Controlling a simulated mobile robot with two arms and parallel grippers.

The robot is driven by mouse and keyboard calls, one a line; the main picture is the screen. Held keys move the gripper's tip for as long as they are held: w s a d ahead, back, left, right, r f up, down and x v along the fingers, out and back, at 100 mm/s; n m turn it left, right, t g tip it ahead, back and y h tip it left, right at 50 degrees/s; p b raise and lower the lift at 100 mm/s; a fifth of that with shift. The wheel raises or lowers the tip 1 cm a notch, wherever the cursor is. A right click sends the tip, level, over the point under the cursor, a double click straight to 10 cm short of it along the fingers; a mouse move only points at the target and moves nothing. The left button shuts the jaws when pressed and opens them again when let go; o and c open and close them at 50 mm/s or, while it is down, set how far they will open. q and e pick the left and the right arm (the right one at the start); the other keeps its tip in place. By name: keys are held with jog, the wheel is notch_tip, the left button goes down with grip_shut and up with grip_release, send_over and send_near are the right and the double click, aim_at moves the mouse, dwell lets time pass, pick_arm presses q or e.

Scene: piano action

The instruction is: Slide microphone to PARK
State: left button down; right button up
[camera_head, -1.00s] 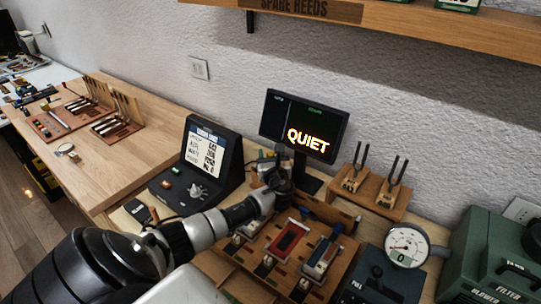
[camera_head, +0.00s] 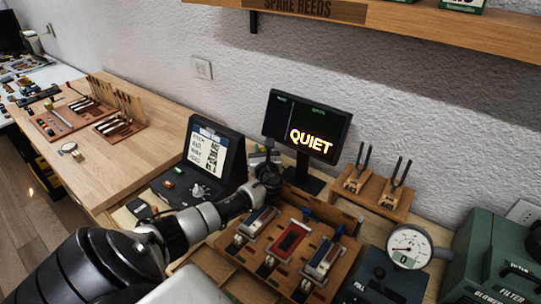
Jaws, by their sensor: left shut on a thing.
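My left gripper (camera_head: 263,160) is at the back of the wooden fixture (camera_head: 345,250), just left of the monitor's stand. It is shut on a small dark thing that I take to be the microphone. The gripper and wrist mostly hide it, so its shape cannot be made out. No PARK mark can be read in this view. My right gripper is not in view.
The monitor (camera_head: 306,125) reading QUIET stands just behind the gripper. A black console (camera_head: 205,160) with a lit screen is to its left. Several blocks, one a red one (camera_head: 289,241), sit in the fixture. Tuning forks (camera_head: 398,172) and a dial gauge (camera_head: 408,246) are to the right.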

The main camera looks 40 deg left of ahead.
pick_arm(q)
jog(key=shift+a, duration=0.1)
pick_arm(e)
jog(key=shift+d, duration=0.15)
pick_arm(q)
jog(key=c, duration=1.4)
grip_release()
jog(key=shift+r, duration=0.1)
jog(key=o, duration=0.4)
jog(key=shift+a, duration=0.2)
jog(key=shift+o, duration=0.2)
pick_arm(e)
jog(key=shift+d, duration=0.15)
pick_arm(q)
jog(key=shift+d, duration=0.1)
jog(key=shift+s+d, duration=0.15)
jog(key=shift+d, duration=0.05)
jog(key=b+v, duration=0.1)
jog(key=v, duration=0.9)
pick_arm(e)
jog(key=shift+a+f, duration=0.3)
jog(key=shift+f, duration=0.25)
pick_arm(q)
jog(key=shift+s, duration=0.1)
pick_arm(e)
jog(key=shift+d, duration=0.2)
pick_arm(q)
jog(key=shift+s, duration=0.1)
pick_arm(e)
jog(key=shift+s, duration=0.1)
